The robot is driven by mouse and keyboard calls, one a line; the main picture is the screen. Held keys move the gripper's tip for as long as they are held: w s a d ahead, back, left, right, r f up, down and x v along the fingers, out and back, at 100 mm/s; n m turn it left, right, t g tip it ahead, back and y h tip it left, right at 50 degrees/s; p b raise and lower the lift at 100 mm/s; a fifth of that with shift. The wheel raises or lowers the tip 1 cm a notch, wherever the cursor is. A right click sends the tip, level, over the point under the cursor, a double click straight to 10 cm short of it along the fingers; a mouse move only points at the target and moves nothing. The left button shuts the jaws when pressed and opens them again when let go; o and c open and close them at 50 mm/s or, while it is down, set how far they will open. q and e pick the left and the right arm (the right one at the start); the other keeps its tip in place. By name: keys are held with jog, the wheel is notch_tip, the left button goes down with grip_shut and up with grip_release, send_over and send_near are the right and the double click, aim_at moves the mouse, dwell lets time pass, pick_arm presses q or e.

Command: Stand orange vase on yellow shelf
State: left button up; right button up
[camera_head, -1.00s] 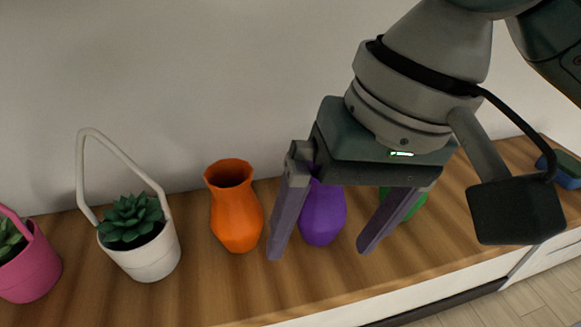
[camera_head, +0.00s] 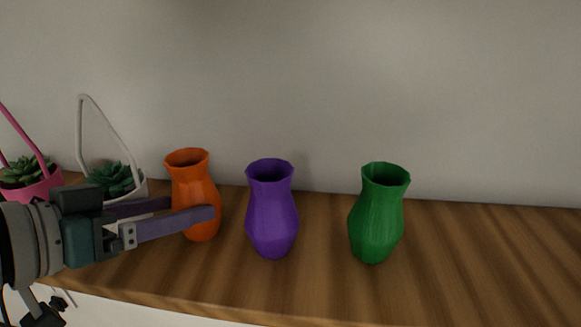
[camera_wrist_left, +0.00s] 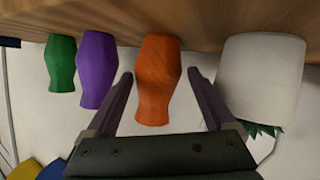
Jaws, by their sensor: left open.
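The orange vase (camera_head: 190,172) stands upright on the wooden counter top, left of the other vases. My left gripper (camera_head: 190,208) comes in level from the left, with one finger in front of the vase and the other running to its far side. In the left wrist view, which is upside down, the orange vase (camera_wrist_left: 156,80) shows between the two spread fingers of the gripper (camera_wrist_left: 159,80). The gripper is open, and I cannot tell whether a finger touches the vase. A yellow patch (camera_wrist_left: 25,170) shows at a wrist-view corner; I cannot tell if it is the shelf.
A purple vase (camera_head: 271,215) and a green vase (camera_head: 377,220) stand to the right on the counter (camera_head: 470,260). A white basket planter (camera_head: 136,188) and a pink planter (camera_head: 45,187) stand left. The wall is close behind. The counter's right part is clear.

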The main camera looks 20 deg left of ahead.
aim_at(213, 200)
pick_arm(q)
jog(key=shift+b+x, duration=0.3)
jog(key=shift+x, duration=3)
jog(key=shift+d+r, duration=0.1)
jog(key=shift+d, duration=0.05)
jog(key=shift+c, duration=0.3)
jog(key=c, duration=1.1)
